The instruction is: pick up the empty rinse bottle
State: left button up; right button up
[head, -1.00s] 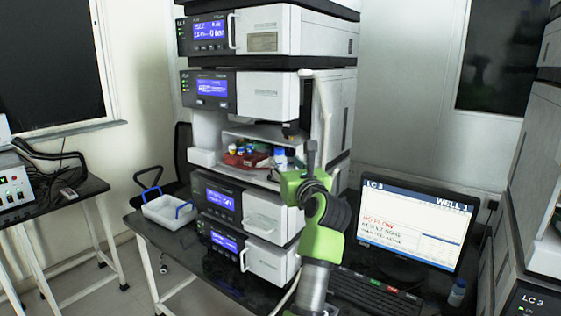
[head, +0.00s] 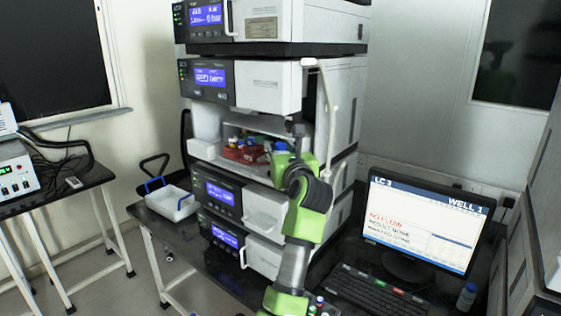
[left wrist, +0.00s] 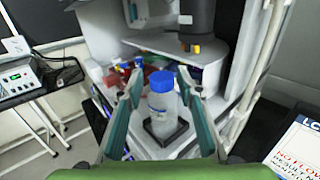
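A clear bottle with a blue cap (left wrist: 162,102) stands upright in a dark square holder in the open bay of the instrument stack. I cannot tell whether it holds liquid. In the head view only its blue cap (head: 281,146) shows, partly hidden by my arm. My left gripper (left wrist: 160,92) is open, with a teal finger on each side of the bottle and a gap visible at both sides. In the head view the left gripper (head: 297,132) is at the front of the bay. My right gripper is not in view.
Red, blue and white-capped items (head: 243,149) sit deeper in the bay.

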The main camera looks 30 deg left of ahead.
pick_arm(q)
jog(key=shift+s, duration=0.1)
jog(key=c, duration=0.5)
jog(key=shift+w+f, duration=0.2)
jog(key=shift+w, duration=0.05)
jog(key=shift+r, duration=0.1)
